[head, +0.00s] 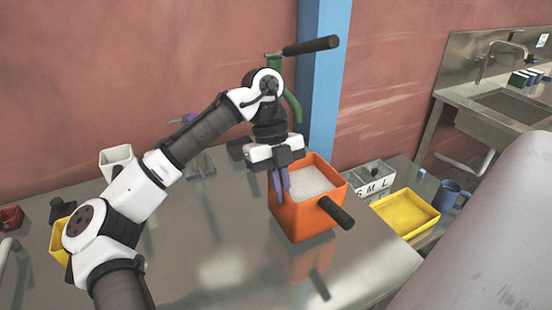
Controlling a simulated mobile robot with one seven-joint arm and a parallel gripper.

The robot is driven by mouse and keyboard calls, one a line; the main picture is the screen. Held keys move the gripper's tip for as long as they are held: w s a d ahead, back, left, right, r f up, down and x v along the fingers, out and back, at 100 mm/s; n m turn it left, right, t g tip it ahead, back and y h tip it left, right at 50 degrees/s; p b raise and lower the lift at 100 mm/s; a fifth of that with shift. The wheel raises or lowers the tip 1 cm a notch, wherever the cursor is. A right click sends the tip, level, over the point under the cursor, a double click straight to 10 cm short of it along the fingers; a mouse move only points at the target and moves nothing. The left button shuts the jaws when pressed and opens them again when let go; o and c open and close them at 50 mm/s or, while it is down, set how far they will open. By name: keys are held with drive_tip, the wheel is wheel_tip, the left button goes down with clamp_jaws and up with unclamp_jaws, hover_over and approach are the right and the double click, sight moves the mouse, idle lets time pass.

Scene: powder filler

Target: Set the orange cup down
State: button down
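The orange cup (292,222) is a square, open-topped box with a black handle (335,212) pointing to the front right. White powder (308,181) lies inside it. The cup is upright over the metal table (225,255). Its reflection shows below it, but I cannot tell whether its base touches the tabletop. My gripper (280,186) points down at the cup's left rim. Its purple fingers are close together and appear shut on that wall. The exact contact is too small to see clearly.
A green piece with a black lever (310,46) stands behind my arm by the blue post (324,75). A yellow tray (405,213), a grey box (375,174) and a blue mug (450,194) are to the right. A white container (116,160) is at left. The table's front middle is clear.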

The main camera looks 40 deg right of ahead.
drive_tip(key=w+d+f+p, duration=0.1)
drive_tip(key=w+d+p, duration=0.2)
drive_tip(key=w+d, duration=0.3)
drive_tip(key=shift+w+d+f+p, duration=0.15)
drive_tip(key=shift+w+f+p, duration=0.2)
drive_tip(key=shift+w, duration=1.65)
drive_tip(key=c, duration=1.6)
unclamp_jaws()
drive_tip(key=shift+p+v, duration=1.05)
drive_tip(key=shift+v, duration=5.05)
